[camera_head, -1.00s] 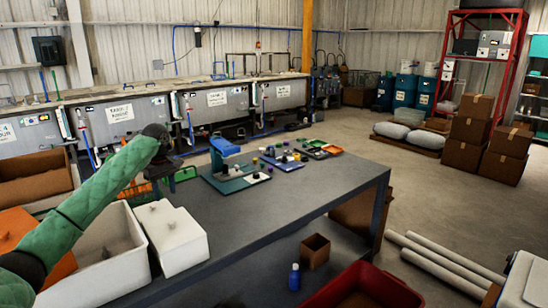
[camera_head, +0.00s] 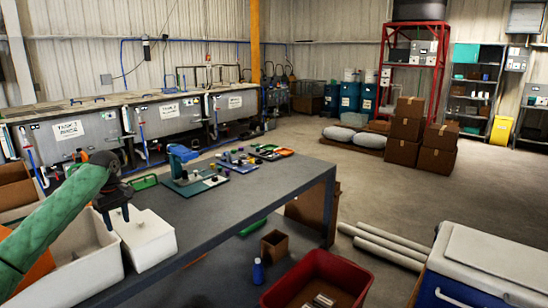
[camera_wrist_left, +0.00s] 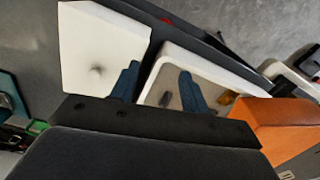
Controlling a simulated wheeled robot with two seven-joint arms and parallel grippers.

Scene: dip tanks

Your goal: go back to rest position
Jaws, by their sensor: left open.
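My left arm, in a green quilted sleeve, comes in from the left of the head view. My left gripper (camera_head: 117,214) hangs with its fingers pointing down, above the inner end of the white bins. In the left wrist view its two blue fingers (camera_wrist_left: 159,75) are spread apart with nothing between them. Below them are a white lidded box (camera_wrist_left: 98,52) and an open white bin (camera_wrist_left: 170,58) with small items inside. The white lidded box (camera_head: 150,240) also shows in the head view, beside the open bin (camera_head: 85,278). My right gripper is out of view.
A grey table (camera_head: 235,206) carries a blue device (camera_head: 182,158) and several small coloured parts on boards. A red bin (camera_head: 318,282), a blue cooler (camera_head: 480,268) and white pipes (camera_head: 385,245) stand or lie to the right.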

